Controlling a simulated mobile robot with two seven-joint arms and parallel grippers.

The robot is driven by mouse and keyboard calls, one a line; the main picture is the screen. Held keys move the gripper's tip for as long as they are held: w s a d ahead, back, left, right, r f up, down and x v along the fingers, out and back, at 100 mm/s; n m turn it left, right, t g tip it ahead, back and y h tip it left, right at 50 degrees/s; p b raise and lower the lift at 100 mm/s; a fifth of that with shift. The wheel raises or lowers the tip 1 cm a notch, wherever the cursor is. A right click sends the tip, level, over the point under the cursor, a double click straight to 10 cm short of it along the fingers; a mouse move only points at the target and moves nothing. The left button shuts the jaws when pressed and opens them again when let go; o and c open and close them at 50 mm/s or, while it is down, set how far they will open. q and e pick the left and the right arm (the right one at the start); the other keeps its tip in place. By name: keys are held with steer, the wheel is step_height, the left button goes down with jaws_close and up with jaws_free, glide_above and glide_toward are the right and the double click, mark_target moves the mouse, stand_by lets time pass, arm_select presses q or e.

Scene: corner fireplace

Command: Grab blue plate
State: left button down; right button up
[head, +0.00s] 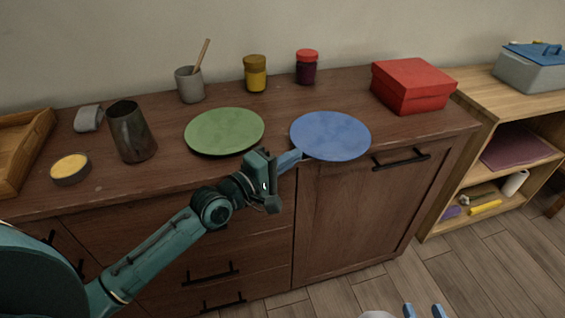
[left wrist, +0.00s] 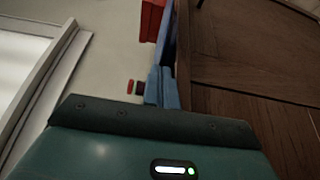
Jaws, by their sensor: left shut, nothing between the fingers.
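The blue plate (head: 332,137) lies near the front edge of the cabinet top, its near rim at or over that edge. In the left wrist view it shows nearly edge-on as a thin blue strip (left wrist: 167,30) beyond the fingertips. My left gripper (head: 296,157) is at the plate's near left rim, its fingers together and empty. Its fingers also show in the left wrist view (left wrist: 161,88). I cannot tell whether they touch the rim. My right gripper (head: 423,310) is at the bottom edge of the head view, its two fingertips apart, away from the plate.
A green plate (head: 225,131) lies just left of the blue plate. A red box (head: 412,85) stands behind to the right. Jars (head: 255,74) and a grey cup (head: 190,86) stand at the back. A dark mug (head: 131,133) is at left. Cabinet handles (head: 401,160) protrude below.

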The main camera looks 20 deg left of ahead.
mark_target(305, 160)
arm_select(q)
steer(key=d+p, duration=0.2)
steer(key=d, duration=0.1)
steer(key=shift+w+d, duration=0.1)
steer(key=shift+w, duration=0.3)
arm_select(e)
steer(key=shift+w+a+f+g, duration=0.15)
steer(key=shift+w+a+g, duration=0.1)
steer(key=shift+a+g, duration=0.1)
arm_select(q)
steer(key=shift+s, duration=0.1)
